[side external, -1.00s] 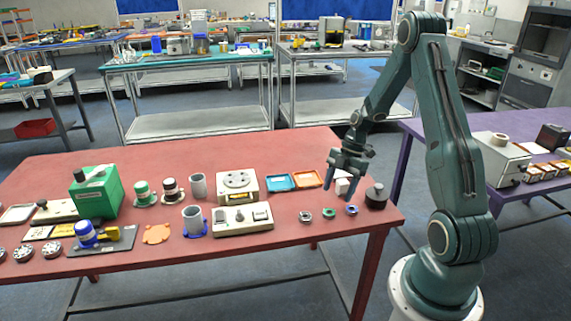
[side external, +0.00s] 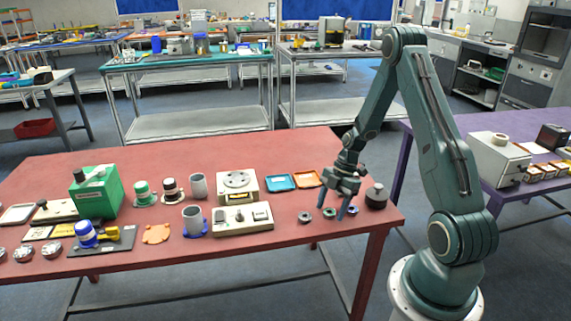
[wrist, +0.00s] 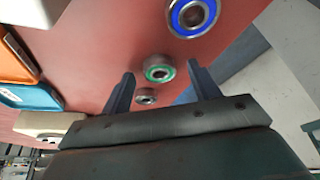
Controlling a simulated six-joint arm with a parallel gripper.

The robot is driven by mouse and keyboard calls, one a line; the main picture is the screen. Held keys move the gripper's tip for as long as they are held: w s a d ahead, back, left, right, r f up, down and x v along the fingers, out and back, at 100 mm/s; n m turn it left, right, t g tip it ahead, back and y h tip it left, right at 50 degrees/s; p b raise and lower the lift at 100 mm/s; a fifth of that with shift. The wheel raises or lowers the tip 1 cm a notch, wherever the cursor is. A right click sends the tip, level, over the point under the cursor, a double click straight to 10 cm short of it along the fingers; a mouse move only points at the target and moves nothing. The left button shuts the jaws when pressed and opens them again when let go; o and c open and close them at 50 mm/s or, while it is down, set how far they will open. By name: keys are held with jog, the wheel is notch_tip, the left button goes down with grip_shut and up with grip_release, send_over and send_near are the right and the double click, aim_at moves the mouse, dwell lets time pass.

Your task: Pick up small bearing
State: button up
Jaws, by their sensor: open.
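Three round bearings lie in a row near the table's right front edge. The one with a dark reddish ring (side external: 304,217) is at the left and looks smallest in the wrist view (wrist: 145,96). The green-ringed one (side external: 329,213) is in the middle, also in the wrist view (wrist: 158,71). The blue-ringed one (side external: 352,210) looks largest in the wrist view (wrist: 193,15). My gripper (side external: 331,208) is open and empty, low over the green-ringed bearing. In the wrist view, the fingers (wrist: 161,70) appear on either side of it; exact height is unclear.
A dark weight-like object (side external: 376,197) stands right of my gripper. A beige control box (side external: 242,218) stands left of the bearings. Orange (side external: 306,179) and blue (side external: 280,183) trays lie behind. The red table's front edge (side external: 300,241) is close.

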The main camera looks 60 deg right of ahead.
aim_at(331, 210)
dwell(0.4)
jog(key=c, duration=1.1)
jog(key=shift+r, duration=0.1)
notch_tip(331, 210, up, 20)
jog(key=shift+f, duration=0.1)
dwell(0.5)
